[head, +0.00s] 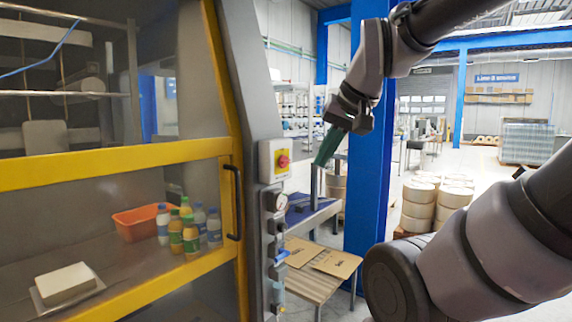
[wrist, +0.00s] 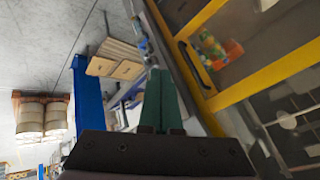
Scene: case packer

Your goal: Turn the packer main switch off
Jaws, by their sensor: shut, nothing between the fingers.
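The packer main switch (head: 283,161) is a red knob on a yellow plate, on the grey post at the right of the packer's door in the head view. My gripper (head: 323,152) has green fingers and is shut and empty. In the head view it shows to the right of the switch, with a visible gap between them. In the wrist view the shut green fingers (wrist: 161,82) point toward the packer's post. I cannot make out the switch in the wrist view.
The packer's yellow-framed door (head: 120,165) has a dark handle (head: 233,202). A gauge (head: 276,201) and small fittings sit below the switch. A blue column (head: 368,170) stands behind my arm.

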